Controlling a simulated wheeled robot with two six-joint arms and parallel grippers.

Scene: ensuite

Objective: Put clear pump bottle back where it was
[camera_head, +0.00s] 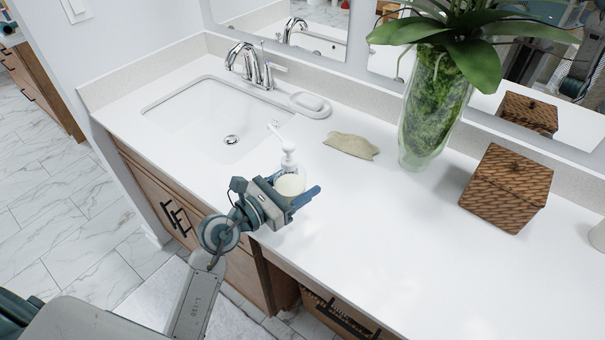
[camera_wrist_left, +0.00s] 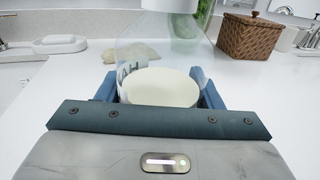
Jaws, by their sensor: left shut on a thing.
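The clear pump bottle (camera_head: 290,180) has a white pump top and pale contents. It is in my left gripper (camera_head: 292,190), over the white counter to the right of the sink. In the left wrist view the clear bottle (camera_wrist_left: 160,50) stands between the two blue fingers of my left gripper (camera_wrist_left: 160,92), with its pale contents low between them. The gripper is shut on it. The bottle looks upright. I cannot tell whether its base touches the counter. My right gripper is not in view.
A sink (camera_head: 215,118) with a chrome faucet (camera_head: 250,66) is at the left. A soap dish (camera_head: 310,104), a beige cloth-like piece (camera_head: 351,146), a glass plant vase (camera_head: 432,110) and a woven box (camera_head: 506,188) stand along the back. The front right counter (camera_head: 400,245) is clear.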

